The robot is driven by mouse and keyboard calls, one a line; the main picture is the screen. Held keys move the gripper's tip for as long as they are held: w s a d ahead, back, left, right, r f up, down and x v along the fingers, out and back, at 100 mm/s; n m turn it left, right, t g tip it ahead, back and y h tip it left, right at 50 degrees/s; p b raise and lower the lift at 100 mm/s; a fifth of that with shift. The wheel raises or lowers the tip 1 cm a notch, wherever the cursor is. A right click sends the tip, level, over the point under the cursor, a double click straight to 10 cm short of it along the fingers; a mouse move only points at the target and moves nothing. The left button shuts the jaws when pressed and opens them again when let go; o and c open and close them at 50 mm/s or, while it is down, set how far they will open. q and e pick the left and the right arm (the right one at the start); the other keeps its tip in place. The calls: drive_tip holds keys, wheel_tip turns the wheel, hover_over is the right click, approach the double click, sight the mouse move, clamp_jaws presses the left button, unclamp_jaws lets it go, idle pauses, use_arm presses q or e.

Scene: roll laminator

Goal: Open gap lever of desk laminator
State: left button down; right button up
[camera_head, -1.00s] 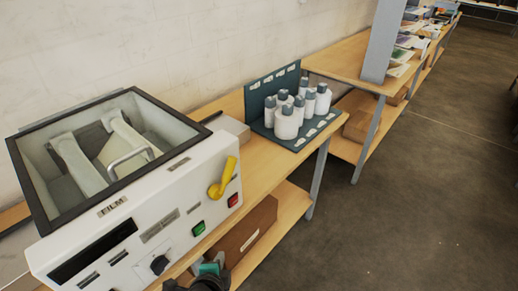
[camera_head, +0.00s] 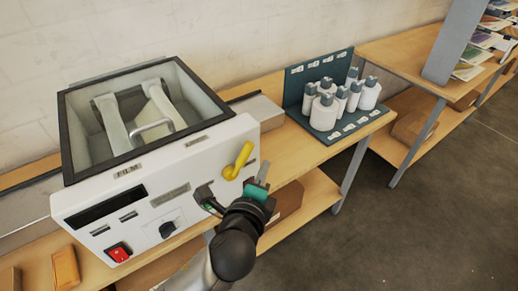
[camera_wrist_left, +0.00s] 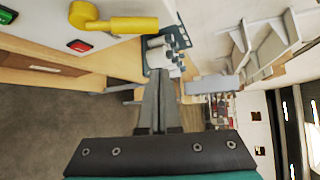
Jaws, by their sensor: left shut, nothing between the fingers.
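The white desk laminator (camera_head: 160,192) stands on the wooden bench at the left of the head view. Its yellow gap lever (camera_head: 238,160) is on the right end of the front panel, tilted up to the right. In the left wrist view the lever (camera_wrist_left: 120,23) lies at the upper left, apart from the fingers. My left gripper (camera_head: 264,168) is shut and empty, just right of and slightly below the lever; its shut fingers (camera_wrist_left: 158,98) point forward past the panel in the wrist view. It hides part of the panel's lower right corner in the head view. My right gripper is not visible.
A green button (camera_head: 208,207) is partly covered by my gripper. White bottles (camera_head: 324,110) stand in a dark teal rack (camera_head: 296,88) to the right. The floor at right is clear.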

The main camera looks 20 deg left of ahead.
sight(240, 160)
use_arm(q)
drive_tip(key=d+x, duration=0.1)
drive_tip(key=x, duration=0.9)
drive_tip(key=s+a+p, duration=0.1)
drive_tip(key=a, duration=0.1)
drive_tip(key=s+a+r, duration=0.1)
drive_tip(key=shift+s+a+r+p, duration=0.15)
drive_tip(key=shift+s+a+p, duration=0.05)
drive_tip(key=shift+a+p, duration=0.2)
